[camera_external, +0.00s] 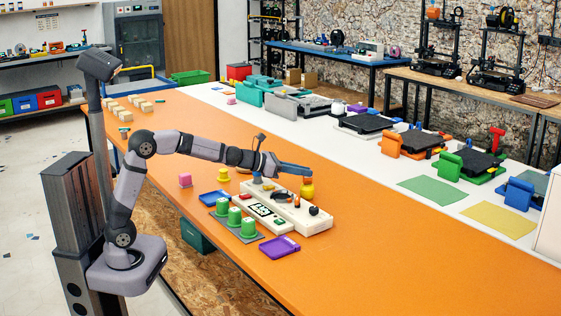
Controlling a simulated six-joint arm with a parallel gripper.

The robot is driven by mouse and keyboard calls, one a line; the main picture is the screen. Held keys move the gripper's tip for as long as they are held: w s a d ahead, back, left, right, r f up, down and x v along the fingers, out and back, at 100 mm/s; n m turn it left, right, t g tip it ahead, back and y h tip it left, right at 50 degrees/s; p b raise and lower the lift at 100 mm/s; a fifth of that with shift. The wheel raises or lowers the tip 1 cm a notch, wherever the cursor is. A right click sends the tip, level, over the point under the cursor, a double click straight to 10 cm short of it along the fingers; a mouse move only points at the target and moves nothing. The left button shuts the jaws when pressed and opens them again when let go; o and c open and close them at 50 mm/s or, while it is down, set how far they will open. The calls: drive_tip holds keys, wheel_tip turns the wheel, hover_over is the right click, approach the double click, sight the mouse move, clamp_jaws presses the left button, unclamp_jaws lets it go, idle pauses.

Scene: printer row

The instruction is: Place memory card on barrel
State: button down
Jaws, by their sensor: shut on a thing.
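My gripper (275,166) is at the end of the arm, above the back of the cream panel, and is shut on a flat blue piece (295,170). This piece looks like the memory card, but it is small and its outline partly merges with the jaws. A small rounded yellow object (307,189), probably the barrel, stands on the orange table just below the blue piece's right end. I cannot tell whether the two touch.
The cream panel (318,222) with knobs lies under my gripper. The orange table (420,250) is clear to the right.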

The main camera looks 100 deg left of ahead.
drive_tip(key=shift+f, duration=0.2)
drive_tip(key=c, duration=1.8)
unclamp_jaws()
drive_tip(key=shift+r, duration=0.1)
drive_tip(key=shift+r, duration=0.1)
drive_tip(key=shift+r, duration=0.15)
drive_tip(key=shift+s+d, duration=0.1)
drive_tip(key=shift+s, duration=0.2)
drive_tip(key=p+v, duration=0.1)
drive_tip(key=v, duration=1)
drive_tip(key=shift+s, duration=0.15)
